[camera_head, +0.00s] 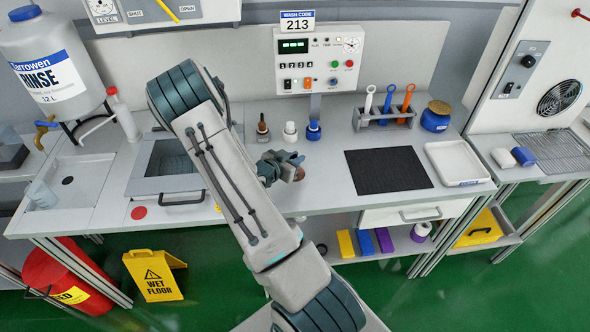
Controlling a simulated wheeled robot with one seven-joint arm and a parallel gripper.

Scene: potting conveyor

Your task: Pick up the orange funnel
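I cannot clearly make out an orange funnel in the head view. My gripper (293,168) is over the middle of the bench, left of the black mat. A small reddish-brown thing (299,174) shows at its fingertips; I cannot tell whether it is held or what it is. The fingers are too small and overlapped to show whether they are open. Three small upright pieces stand behind the gripper: a dark brown one (262,129), a white one (290,131) and a blue one (313,130). My arm hides part of the bench to their left.
A rack (362,124) holds white, blue and orange-handled tools at the back, beside a blue jar (436,117). The black mat (389,171) is bare, and a white tray (457,162) is to its right. A sink (170,160) and a rinse tank (50,62) are left.

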